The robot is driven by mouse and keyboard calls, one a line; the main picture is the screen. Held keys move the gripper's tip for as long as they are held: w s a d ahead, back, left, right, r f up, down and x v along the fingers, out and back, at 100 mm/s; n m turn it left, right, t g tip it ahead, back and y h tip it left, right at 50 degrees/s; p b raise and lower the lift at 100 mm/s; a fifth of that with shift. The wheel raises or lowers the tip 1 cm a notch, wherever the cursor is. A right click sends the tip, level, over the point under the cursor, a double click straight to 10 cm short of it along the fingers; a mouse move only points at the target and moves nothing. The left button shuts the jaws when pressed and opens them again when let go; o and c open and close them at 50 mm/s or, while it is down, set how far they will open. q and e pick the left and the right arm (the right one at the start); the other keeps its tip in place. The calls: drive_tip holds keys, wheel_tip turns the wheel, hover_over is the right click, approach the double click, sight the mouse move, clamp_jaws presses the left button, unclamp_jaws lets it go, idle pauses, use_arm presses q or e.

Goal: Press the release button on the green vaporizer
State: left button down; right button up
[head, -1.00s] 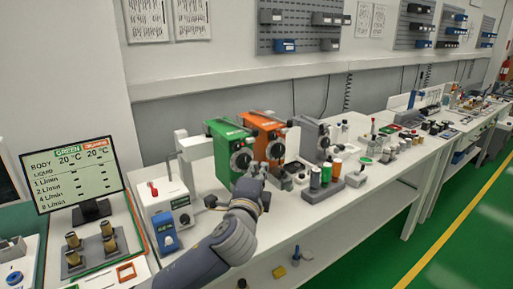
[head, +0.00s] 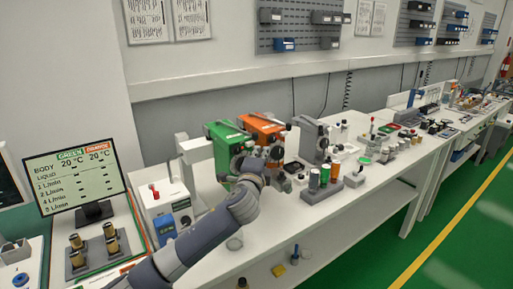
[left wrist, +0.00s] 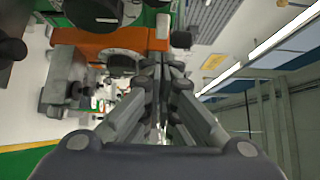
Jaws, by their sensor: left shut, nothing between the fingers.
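The green vaporizer (head: 221,133) stands upright on the white bench, left of the orange vaporizer (head: 260,124). My left gripper (head: 268,153) is shut and empty, in front of the two vaporizers near their facing sides. It covers part of the green one's dial face, and I cannot make out the release button. In the left wrist view the shut fingers (left wrist: 165,66) point towards the orange body (left wrist: 75,42), with a green part (left wrist: 70,10) at the top edge. I cannot tell whether the fingertips touch anything. My right gripper is not in view.
A white unit with a blue device (head: 165,226) stands at the left, near my left forearm. A screen (head: 75,180) stands further left. A grey vaporizer (head: 312,140) and several small bottles stand to the right. The bench front has some free room.

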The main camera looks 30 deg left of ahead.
sight(250, 143)
use_arm(q)
drive_tip(key=shift+w+a, duration=0.2)
drive_tip(key=shift+a, duration=0.35)
drive_tip(key=shift+w+a, duration=0.2)
drive_tip(key=shift+a, duration=0.3)
